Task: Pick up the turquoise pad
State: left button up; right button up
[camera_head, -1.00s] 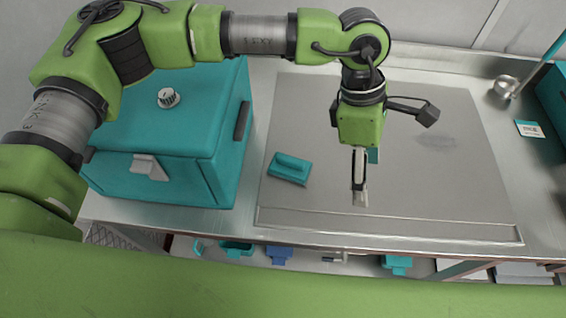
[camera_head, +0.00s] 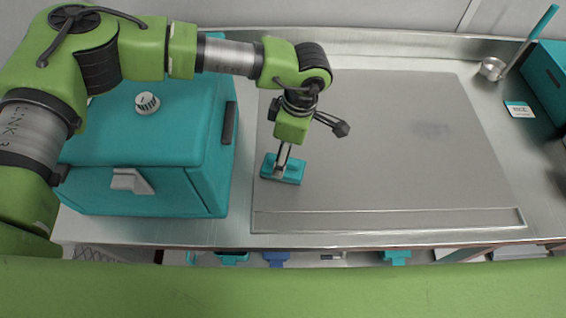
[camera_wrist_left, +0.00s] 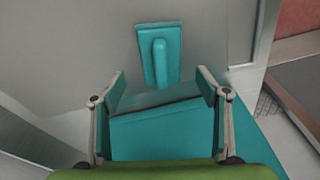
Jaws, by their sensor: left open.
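The turquoise pad (camera_head: 290,172) is a flat rectangular block with a raised grip bar on top. It lies on the grey mat near its left edge. In the left wrist view the pad (camera_wrist_left: 160,55) lies beyond the fingertips, its bar pointing towards me. My left gripper (camera_head: 281,170) points down over the pad and hides part of it in the head view. In the left wrist view the left gripper (camera_wrist_left: 161,90) is open, with its two fingers wide apart and nothing between them. I cannot tell whether it touches the pad. My right gripper is not seen.
A large turquoise box (camera_head: 140,185) with a white dial stands just left of the pad. The grey mat (camera_head: 400,150) to the right is clear. A ladle (camera_head: 495,68), a small card (camera_head: 519,109) and another turquoise box (camera_head: 550,75) are at the far right.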

pick_arm(q)
notch_tip(320, 180, down, 5)
jog(key=shift+a+r+p, duration=0.15)
jog(key=shift+r+p, duration=0.05)
jog(key=shift+p, duration=0.95)
jog(key=c, duration=1.2)
jog(key=shift+r, duration=0.1)
